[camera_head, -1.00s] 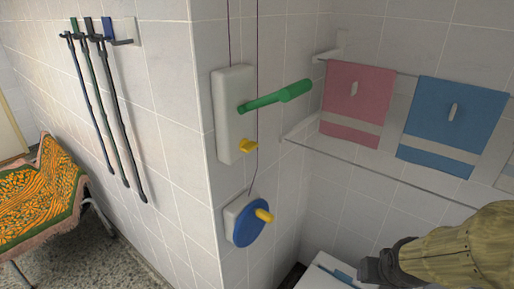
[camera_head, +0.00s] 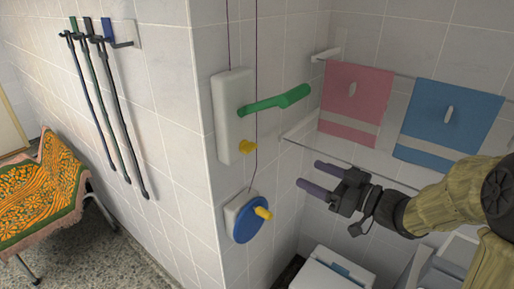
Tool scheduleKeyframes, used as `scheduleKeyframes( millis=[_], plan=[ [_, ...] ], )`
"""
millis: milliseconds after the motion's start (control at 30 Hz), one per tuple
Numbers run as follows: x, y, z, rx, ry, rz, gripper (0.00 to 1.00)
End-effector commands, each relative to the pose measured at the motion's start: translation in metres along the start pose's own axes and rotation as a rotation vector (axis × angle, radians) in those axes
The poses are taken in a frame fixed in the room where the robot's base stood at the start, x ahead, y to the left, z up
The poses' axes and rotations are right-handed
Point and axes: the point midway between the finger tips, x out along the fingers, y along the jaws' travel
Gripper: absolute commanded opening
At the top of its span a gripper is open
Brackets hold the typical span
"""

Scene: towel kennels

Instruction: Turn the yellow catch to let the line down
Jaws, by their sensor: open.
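The yellow catch (camera_head: 248,147) is a small knob low on the white box (camera_head: 234,118) on the tiled wall. A green crank handle (camera_head: 275,101) sticks out to the right from the box above the catch. A thin dark line (camera_head: 256,50) runs down the wall past the box to a blue disc (camera_head: 250,221) with a yellow peg (camera_head: 263,213), on a white mount below. My gripper (camera_head: 323,177) is open and empty, with its two purple-grey fingers pointing left. It is to the right of the catch and a little lower, apart from it.
A pink towel (camera_head: 355,98) and a blue towel (camera_head: 448,122) hang from a rail behind my arm. A white toilet (camera_head: 333,277) stands below my gripper.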

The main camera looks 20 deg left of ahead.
Motion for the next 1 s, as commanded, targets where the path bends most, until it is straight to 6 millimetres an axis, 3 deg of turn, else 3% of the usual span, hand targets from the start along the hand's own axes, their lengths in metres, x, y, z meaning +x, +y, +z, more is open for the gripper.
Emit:
scheduleKeyframes(
  millis=[467, 1000],
  plan=[
    [0.008, -0.001, -0.001, 0.0, 0.002, -0.007, 0.65],
    [0.097, -0.002, -0.003, 0.001, 0.002, -0.008, 0.65]
  ],
)
